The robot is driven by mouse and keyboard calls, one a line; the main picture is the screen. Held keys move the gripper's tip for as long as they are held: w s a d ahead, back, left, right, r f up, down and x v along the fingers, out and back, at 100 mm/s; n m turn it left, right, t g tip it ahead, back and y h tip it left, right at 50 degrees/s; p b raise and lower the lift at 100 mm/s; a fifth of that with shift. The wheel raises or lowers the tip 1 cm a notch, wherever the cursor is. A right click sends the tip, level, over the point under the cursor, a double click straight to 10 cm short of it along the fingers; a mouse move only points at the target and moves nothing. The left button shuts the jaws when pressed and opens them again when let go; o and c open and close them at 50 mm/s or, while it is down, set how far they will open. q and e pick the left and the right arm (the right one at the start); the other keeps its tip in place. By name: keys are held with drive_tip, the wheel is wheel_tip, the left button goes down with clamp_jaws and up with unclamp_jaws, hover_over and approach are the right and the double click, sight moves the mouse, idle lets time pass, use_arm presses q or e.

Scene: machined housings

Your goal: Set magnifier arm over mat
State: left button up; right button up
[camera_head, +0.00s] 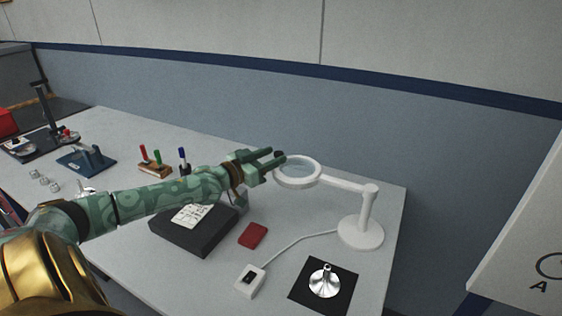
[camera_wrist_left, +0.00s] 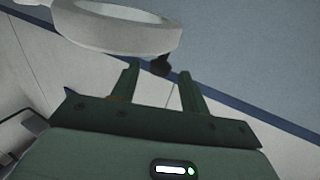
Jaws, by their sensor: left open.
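The white magnifier lamp has a round base (camera_head: 361,233), a short post and an arm reaching left to a ring-shaped head (camera_head: 318,172). The ring also shows large at the top of the left wrist view (camera_wrist_left: 120,33), with a small dark knob (camera_wrist_left: 160,66) on its rim. My left gripper (camera_head: 277,158) is open and empty at the ring's left side. In the wrist view, the knob appears between the fingertips (camera_wrist_left: 160,75); I cannot tell if they touch. The black mat (camera_head: 304,286) lies in front of the lamp base, with a shiny metal part (camera_head: 325,282) on it. The ring is not above the mat.
A white switch box (camera_head: 249,281) with a cable to the lamp and a red block (camera_head: 253,235) lie left of the mat. A black box (camera_head: 190,239) with a paper sits under my left arm. A pen holder (camera_head: 154,170) stands behind.

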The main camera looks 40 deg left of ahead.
sight(275, 155)
use_arm(q)
drive_tip(key=shift+w+d+f+b, duration=0.15)
drive_tip(key=shift+w+b, duration=0.3)
drive_tip(key=shift+w, duration=0.65)
drive_tip(key=shift+w+d+r, duration=0.1)
drive_tip(key=shift+w+r, duration=0.1)
drive_tip(key=shift+w, duration=0.25)
